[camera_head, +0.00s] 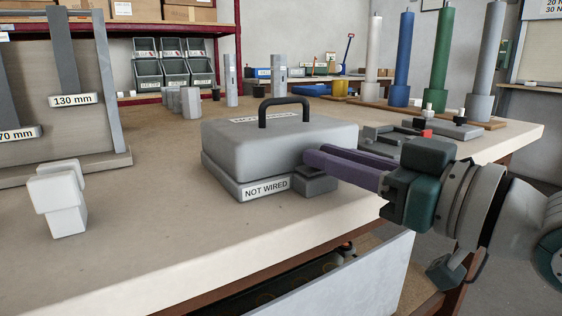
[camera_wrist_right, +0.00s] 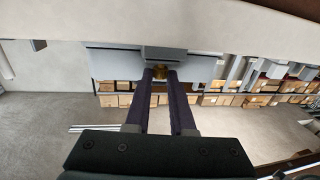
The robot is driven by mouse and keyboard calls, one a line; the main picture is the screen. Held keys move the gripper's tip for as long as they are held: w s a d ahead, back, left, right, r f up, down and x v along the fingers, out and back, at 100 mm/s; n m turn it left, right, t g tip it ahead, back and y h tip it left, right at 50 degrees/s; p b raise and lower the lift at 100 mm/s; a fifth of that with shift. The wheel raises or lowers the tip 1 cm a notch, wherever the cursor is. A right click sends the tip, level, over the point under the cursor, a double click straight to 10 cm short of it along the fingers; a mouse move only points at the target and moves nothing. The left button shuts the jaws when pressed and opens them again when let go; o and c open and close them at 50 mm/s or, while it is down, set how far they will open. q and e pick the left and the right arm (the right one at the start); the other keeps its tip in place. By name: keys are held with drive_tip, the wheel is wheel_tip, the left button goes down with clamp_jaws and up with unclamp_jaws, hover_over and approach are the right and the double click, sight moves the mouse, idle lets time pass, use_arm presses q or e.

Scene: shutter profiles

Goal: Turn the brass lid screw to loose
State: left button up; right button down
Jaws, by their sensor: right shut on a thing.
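A grey box (camera_head: 270,140) with a black handle (camera_head: 284,108) on its lid sits on the workbench. Its front label reads NOT WIRED (camera_head: 266,188). My right gripper (camera_head: 312,160) reaches in from the right with its purple fingers at the box's right side. In the right wrist view, the brass lid screw (camera_wrist_right: 160,71) sits between the two fingertips, against the grey box (camera_wrist_right: 110,62). The gripper is shut on it. In the head view the screw is hidden by the fingers. How far the screw is turned cannot be told. My left gripper is not in view.
A white block-shaped part (camera_head: 62,198) stands at the left front of the workbench (camera_head: 150,225). A grey rack (camera_head: 75,168) with millimetre labels is at the left. Small parts and a grey plate lie behind my right gripper. Coloured columns (camera_head: 404,60) stand farther back. The bench front is clear.

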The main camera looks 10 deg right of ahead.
drive_tip(key=shift+r, duration=0.1)
drive_tip(key=c, duration=0.8)
unclamp_jaws()
drive_tip(key=shift+p+v, duration=1.05)
drive_tip(key=shift+v, duration=3.9)
